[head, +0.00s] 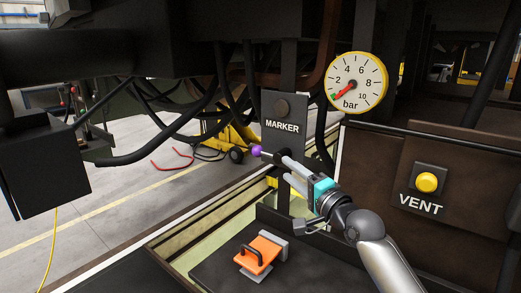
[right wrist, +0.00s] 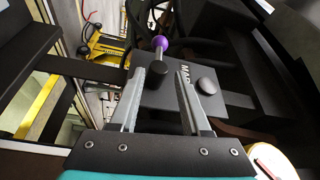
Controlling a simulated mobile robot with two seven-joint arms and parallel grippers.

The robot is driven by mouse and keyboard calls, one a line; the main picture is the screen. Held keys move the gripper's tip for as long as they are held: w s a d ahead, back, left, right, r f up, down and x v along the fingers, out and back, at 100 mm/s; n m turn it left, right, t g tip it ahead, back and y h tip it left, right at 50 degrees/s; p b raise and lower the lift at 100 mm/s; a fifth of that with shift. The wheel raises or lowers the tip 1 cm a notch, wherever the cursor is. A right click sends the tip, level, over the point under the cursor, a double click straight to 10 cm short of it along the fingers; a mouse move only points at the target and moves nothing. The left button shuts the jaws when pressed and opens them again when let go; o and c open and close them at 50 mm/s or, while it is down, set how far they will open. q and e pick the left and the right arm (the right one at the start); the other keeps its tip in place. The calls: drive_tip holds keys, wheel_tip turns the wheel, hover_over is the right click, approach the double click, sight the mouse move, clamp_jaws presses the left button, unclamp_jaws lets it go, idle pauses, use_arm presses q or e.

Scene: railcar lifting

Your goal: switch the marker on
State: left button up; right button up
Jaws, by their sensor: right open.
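The marker panel (head: 283,140) is a dark upright plate labelled MARKER, with a dark round lamp (head: 281,107) above the lettering. A switch lever with a purple ball knob (head: 256,151) sticks out from its lower part. In the right wrist view the purple knob (right wrist: 160,43) stands on a black round base, just beyond the fingertips. My right gripper (head: 286,170) is open and empty in front of the panel. Its fingers (right wrist: 161,78) point at the lever, one to each side of its base in the picture; contact cannot be told. My left gripper is out of view.
A yellow-rimmed gauge (head: 356,82) is at upper right, its red needle near zero. A yellow VENT button (head: 427,183) is on the right. An orange block with a black handle (head: 258,254) lies below my right arm. Black hoses (head: 165,140) hang behind the panel.

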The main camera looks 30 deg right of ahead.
sight(262, 150)
drive_tip(key=w, duration=0.2)
drive_tip(key=shift+w+r, duration=0.15)
drive_tip(key=shift+w, duration=0.25)
drive_tip(key=w, duration=0.9)
drive_tip(key=shift+r, duration=0.25)
drive_tip(key=shift+w, duration=0.85)
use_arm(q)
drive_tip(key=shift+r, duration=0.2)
use_arm(e)
clamp_jaws()
